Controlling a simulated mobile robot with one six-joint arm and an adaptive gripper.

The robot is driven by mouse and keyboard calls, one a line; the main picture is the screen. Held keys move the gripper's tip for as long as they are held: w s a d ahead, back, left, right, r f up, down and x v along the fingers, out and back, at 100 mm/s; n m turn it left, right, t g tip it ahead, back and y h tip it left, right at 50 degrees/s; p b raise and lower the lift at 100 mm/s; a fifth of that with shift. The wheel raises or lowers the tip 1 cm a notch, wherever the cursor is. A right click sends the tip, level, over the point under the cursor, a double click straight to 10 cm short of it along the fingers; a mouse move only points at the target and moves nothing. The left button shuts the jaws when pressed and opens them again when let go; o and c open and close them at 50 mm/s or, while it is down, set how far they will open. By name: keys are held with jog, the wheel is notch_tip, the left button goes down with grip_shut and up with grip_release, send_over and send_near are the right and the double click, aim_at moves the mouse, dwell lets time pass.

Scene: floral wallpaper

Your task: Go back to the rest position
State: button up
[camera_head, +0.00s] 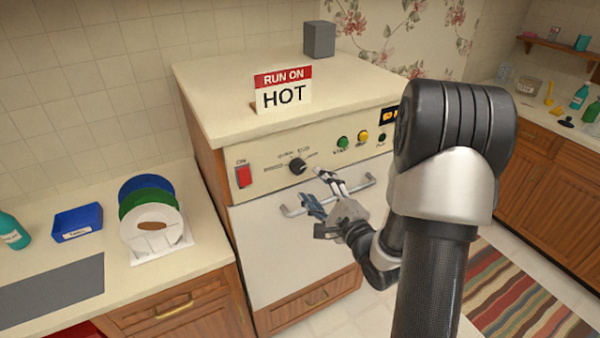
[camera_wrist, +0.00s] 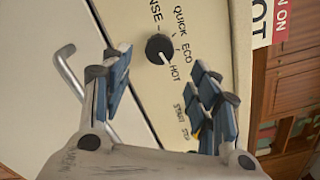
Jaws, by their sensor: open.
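My gripper (camera_head: 320,190) is open in front of the appliance's control panel (camera_head: 270,180), close to the white door (camera_head: 270,243) and its bar handle (camera_head: 290,211). In the wrist view my gripper (camera_wrist: 160,78) has its two blue-padded fingers spread, with nothing between them. The black dial knob (camera_head: 297,166) is just beyond the fingertips. In the wrist view the knob (camera_wrist: 158,48) has its white mark toward HOT. The door looks shut. The handle (camera_wrist: 68,72) lies left of the fingers in the wrist view. My arm hides part of the panel's right side.
A "RUN ON HOT" sign (camera_head: 283,90) and a grey block (camera_head: 319,39) stand on top. A red switch (camera_head: 244,175), green button (camera_head: 343,143) and yellow button (camera_head: 363,137) are on the panel. Plates (camera_head: 152,225) and a blue bin (camera_head: 77,222) occupy the left counter.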

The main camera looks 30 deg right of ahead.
jog(key=s+a+r+n+g, duration=0.1)
jog(key=s+a+n+g, duration=0.3)
jog(key=s+n, duration=0.4)
jog(key=s+a+r+n+g+b, duration=0.1)
jog(key=s+a+r+n+g, duration=0.1)
jog(key=s+a+n+g, duration=0.3)
jog(key=s+a+r+n+g+b, duration=0.1)
jog(key=s+a+n+g, duration=0.3)
jog(key=s+a+n, duration=0.4)
jog(key=s+r+n, duration=0.1)
jog(key=s+n, duration=0.1)
jog(key=s, duration=0.3)
jog(key=shift+s+n+h, duration=0.2)
jog(key=shift+n+h, duration=0.1)
jog(key=shift+n, duration=0.1)
jog(key=shift+d, duration=0.1)
dwell(0.3)
